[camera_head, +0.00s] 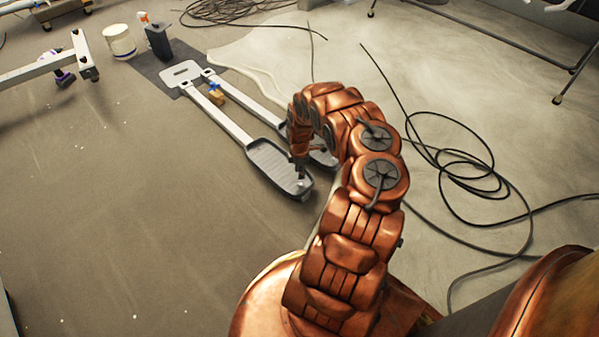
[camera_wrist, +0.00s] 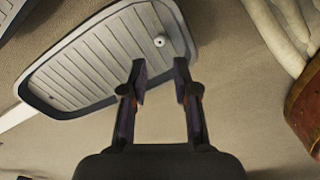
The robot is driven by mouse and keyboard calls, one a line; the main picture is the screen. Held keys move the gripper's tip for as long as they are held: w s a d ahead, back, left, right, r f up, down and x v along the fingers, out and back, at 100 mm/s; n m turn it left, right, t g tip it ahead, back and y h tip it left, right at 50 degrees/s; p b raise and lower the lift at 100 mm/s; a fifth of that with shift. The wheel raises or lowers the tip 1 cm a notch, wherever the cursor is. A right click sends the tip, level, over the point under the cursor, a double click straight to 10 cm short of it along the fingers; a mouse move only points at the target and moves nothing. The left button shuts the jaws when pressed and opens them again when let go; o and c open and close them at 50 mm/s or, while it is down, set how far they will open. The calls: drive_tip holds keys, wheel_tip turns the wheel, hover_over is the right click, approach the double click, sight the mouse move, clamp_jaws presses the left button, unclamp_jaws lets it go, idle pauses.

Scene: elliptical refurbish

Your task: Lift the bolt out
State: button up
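The bolt (camera_wrist: 159,41) is a small pale, round-headed piece near one end of a grey ribbed foot pedal (camera_wrist: 100,62) in the wrist view. My gripper (camera_wrist: 161,78) is open and empty, its two dark fingers apart with the tips pointing toward the pedal's edge. The bolt lies beyond the fingertips in the picture, roughly in line with the gap between them. In the head view, my gripper is low over the near end of the pedal (camera_head: 270,163), and its fingers are too small there to read clearly.
A second pedal (camera_head: 322,157) is partly hidden behind my arm. Pale bars (camera_head: 232,125) run from the pedals to a dark mat with a bucket (camera_head: 119,41) nearby. A small orange-and-blue item (camera_head: 216,93) sits between the bars. Black cables (camera_head: 465,165) coil at right; floor at left is clear.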

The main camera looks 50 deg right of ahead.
sight(300, 184)
drive_tip(key=shift+f+b, duration=1.65)
drive_tip(key=shift+f, duration=1.85)
clamp_jaws()
